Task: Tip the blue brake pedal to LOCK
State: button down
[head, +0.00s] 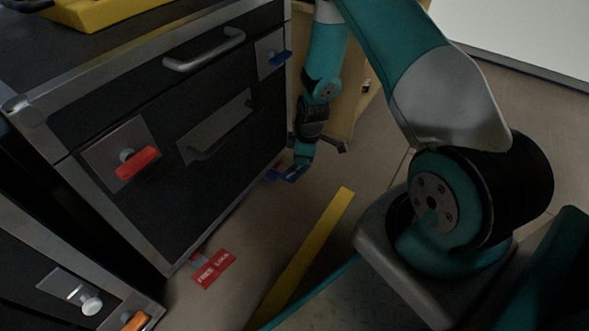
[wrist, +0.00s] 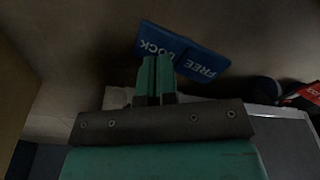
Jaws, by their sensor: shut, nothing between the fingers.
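The blue brake pedal (head: 294,173) sticks out low at the cabinet's right bottom corner, near the floor. In the wrist view the blue pedal (wrist: 205,62) shows two halves, marked LOCK on the left and FREE on the right, with a crease between them. My gripper (head: 303,157) points down right over the pedal. In the wrist view my gripper (wrist: 155,62) is shut and empty, its tips overlapping the pedal's near edge by the LOCK half. I cannot tell whether they touch it. The pedal's tilt is not clear.
A red pedal (head: 212,269) marked FREE and LOCK sits at the cabinet's near corner. The dark cabinet (head: 230,175) carries a red latch (head: 138,163) and a blue latch (head: 281,58). A wooden panel (head: 359,100) stands behind my gripper. A yellow strip (head: 305,250) marks open floor.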

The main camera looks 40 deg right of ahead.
notch_tip(320, 180, up, 6)
jog(key=p, duration=0.5)
jog(key=shift+r, duration=0.1)
dwell(0.4)
